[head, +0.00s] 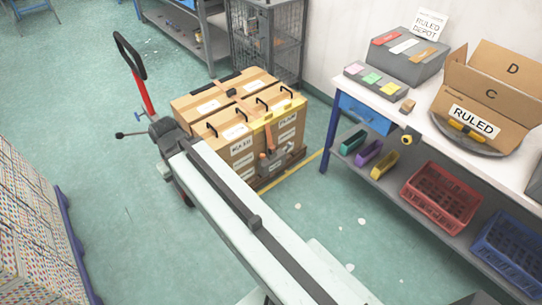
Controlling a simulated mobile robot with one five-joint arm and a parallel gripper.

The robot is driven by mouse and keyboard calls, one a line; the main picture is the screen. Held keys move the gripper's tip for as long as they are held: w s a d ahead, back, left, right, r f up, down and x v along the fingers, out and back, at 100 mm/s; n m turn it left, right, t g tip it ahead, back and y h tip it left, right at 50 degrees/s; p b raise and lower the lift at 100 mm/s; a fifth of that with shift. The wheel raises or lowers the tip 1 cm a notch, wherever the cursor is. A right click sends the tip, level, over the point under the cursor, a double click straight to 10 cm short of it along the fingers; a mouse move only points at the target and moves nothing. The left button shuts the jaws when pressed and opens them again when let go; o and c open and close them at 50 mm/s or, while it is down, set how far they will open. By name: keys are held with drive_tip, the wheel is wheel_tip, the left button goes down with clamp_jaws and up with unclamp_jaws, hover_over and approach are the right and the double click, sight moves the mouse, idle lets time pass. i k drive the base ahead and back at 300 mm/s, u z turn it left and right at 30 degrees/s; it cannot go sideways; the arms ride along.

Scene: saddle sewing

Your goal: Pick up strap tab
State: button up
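Cardboard boxes (240,150) stand stacked on a low pallet near the middle of the head view. I cannot tell for sure whether this piece is the strap tab.
A red-shafted pallet jack (143,92) stands left of the boxes. A workbench (335,130) on the right holds a "RULED" carton (485,95), with a red crate (440,195) and a blue crate (510,250) below. Green floor (110,200) is open at left.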

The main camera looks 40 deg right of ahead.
sight(271, 150)
drive_tip(key=z, duration=0.1)
drive_tip(key=i, duration=0.95)
drive_tip(key=u, duration=0.05)
